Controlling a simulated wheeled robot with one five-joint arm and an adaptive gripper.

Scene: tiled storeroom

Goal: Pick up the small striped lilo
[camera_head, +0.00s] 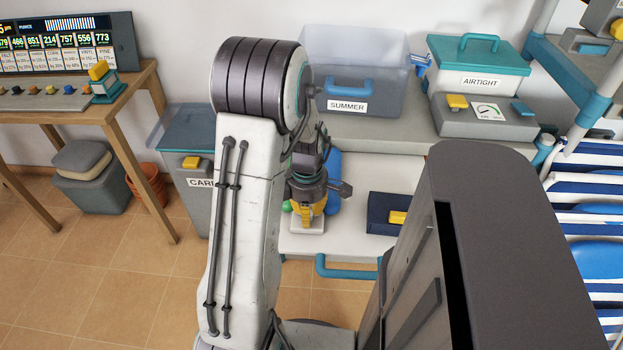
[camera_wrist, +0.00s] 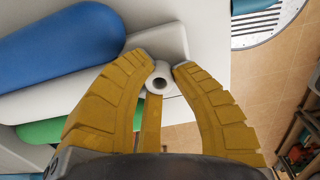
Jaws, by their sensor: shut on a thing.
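The small striped lilo shows in the wrist view as rounded tubes side by side, blue (camera_wrist: 60,50), white and green, with a pale end section near the fingertips. A small white ring-shaped nozzle (camera_wrist: 159,85) sits between the fingers. My gripper (camera_wrist: 160,66), with yellow ribbed fingers, is shut on the lilo at this pale end. In the head view my gripper (camera_head: 308,208) points down over the white surface. Parts of the blue tube (camera_head: 332,180) and green tube show beside it; my arm hides the rest.
A dark blue box (camera_head: 385,214) with a yellow latch stands to the right on the white surface (camera_head: 345,245). The SUMMER bin (camera_head: 350,95) and AIRTIGHT box (camera_head: 478,62) stand behind. Striped loungers (camera_head: 595,215) are at the right, a wooden table (camera_head: 80,110) at the left.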

